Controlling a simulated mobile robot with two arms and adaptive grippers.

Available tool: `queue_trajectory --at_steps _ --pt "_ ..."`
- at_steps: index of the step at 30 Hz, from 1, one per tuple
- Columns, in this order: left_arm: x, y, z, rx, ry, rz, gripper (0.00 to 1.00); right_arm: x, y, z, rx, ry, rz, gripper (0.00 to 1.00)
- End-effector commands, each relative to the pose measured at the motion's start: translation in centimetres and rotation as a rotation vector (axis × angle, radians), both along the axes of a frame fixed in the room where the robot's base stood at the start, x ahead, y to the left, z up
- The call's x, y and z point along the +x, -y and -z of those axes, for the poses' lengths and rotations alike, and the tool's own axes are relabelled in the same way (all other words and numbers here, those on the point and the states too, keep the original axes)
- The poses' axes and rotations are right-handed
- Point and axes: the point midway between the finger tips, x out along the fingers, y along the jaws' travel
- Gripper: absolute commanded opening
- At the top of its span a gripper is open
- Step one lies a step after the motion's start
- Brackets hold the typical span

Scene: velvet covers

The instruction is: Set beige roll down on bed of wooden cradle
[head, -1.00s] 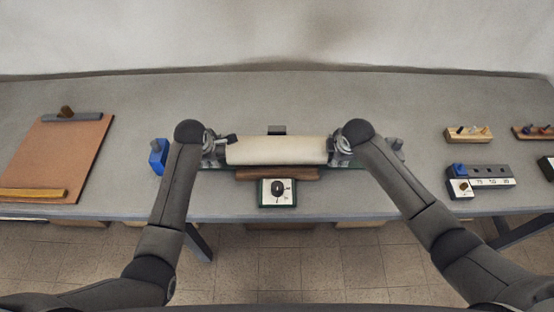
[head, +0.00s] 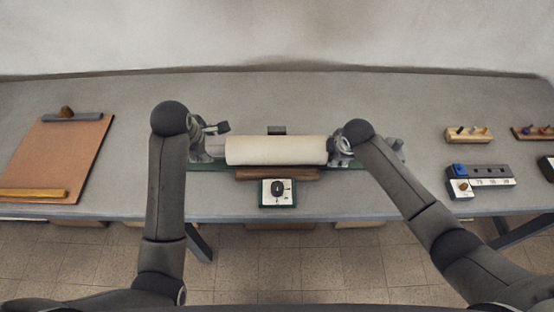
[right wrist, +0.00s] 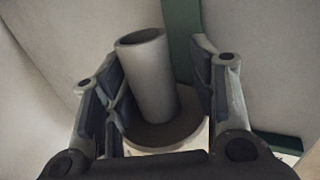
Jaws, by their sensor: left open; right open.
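The beige roll (head: 276,151) lies level along the wooden cradle (head: 277,174), whose brown front edge shows below it in the head view. The roll hides the cradle's bed, so full contact cannot be seen. My left gripper (head: 218,136) is open, apart from the roll's left end. My right gripper (head: 340,150) is at the roll's right end. In the right wrist view its open fingers (right wrist: 165,95) stand on either side of the grey end peg (right wrist: 147,75), with a gap on the right side. The roll's round end face (right wrist: 165,131) shows behind the peg.
A small box with a black knob (head: 278,191) stands in front of the cradle. A clipboard (head: 60,150) lies at the left with a yellow bar. Wooden and dark blocks with pegs (head: 480,177) stand at the right. The table behind the roll is mostly clear.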

Motion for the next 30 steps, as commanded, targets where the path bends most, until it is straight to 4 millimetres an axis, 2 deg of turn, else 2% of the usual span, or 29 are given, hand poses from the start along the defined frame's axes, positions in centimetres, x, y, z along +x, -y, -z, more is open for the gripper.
queue_trajectory --at_steps 8,21,30 --pt "-0.1 0.0 -0.2 0.000 0.000 0.000 0.53 -1.0 0.0 -2.2 0.000 0.002 -0.001 0.53" --pt "-0.1 0.0 -0.2 0.000 0.000 0.000 0.53 -4.3 0.0 -9.1 0.000 0.002 -0.001 0.53" --pt "-0.1 0.0 -0.2 0.000 0.000 0.000 0.53 -5.2 0.0 -10.8 0.000 0.000 0.000 0.53"
